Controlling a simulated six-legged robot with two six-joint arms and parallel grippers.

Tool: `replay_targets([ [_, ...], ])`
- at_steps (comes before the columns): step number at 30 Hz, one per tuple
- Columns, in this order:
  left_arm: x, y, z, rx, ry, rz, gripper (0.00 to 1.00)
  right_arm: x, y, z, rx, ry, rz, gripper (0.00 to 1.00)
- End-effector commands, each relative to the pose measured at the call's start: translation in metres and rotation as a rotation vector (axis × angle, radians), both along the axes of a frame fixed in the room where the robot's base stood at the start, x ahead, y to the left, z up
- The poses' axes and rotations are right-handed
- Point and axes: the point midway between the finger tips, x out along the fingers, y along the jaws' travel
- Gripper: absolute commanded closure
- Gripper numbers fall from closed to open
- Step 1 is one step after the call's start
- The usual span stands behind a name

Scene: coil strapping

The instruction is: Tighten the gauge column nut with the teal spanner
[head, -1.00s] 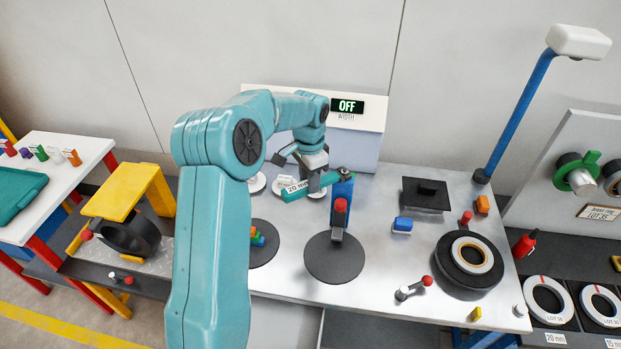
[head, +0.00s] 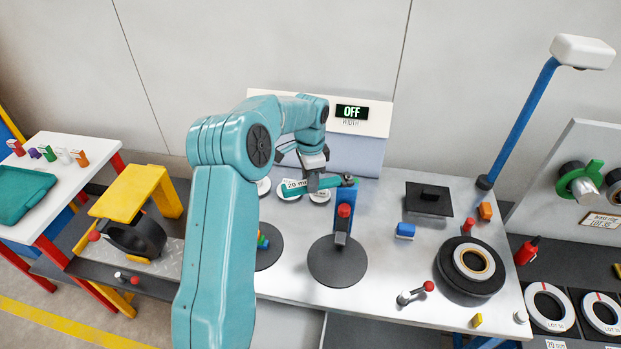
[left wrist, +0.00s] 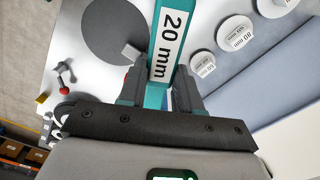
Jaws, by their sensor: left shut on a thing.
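My left gripper (head: 318,180) is shut on the teal spanner (head: 331,182), which carries a "20 mm" label. The spanner also fills the upper middle of the left wrist view (left wrist: 176,22), between the jaws (left wrist: 160,92). Its right end is at the top of the blue gauge column (head: 342,224), which rises from a dark round base (head: 337,272) and has a red knob in front. The nut is hidden at the spanner's end, so I cannot tell how it is seated. My right gripper is not in view.
Behind stands a pale box with a display (head: 352,112) reading "OFF". White labelled discs (left wrist: 236,36) lie near the spanner.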

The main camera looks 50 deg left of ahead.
Motion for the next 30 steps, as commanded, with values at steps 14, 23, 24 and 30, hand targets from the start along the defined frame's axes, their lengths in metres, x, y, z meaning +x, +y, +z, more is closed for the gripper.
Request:
replay_targets([
  [14,0.010,0.019,0.000,0.001,0.000,-0.187,1.00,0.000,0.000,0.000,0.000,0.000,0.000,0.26],
  [23,0.011,0.020,0.000,0.001,0.000,-0.208,1.00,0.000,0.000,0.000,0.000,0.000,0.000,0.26],
  [24,0.011,0.020,0.000,0.001,0.000,-0.208,1.00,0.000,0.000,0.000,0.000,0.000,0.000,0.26],
  [30,0.014,0.024,0.000,0.001,0.000,-0.247,1.00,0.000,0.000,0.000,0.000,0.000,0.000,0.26],
])
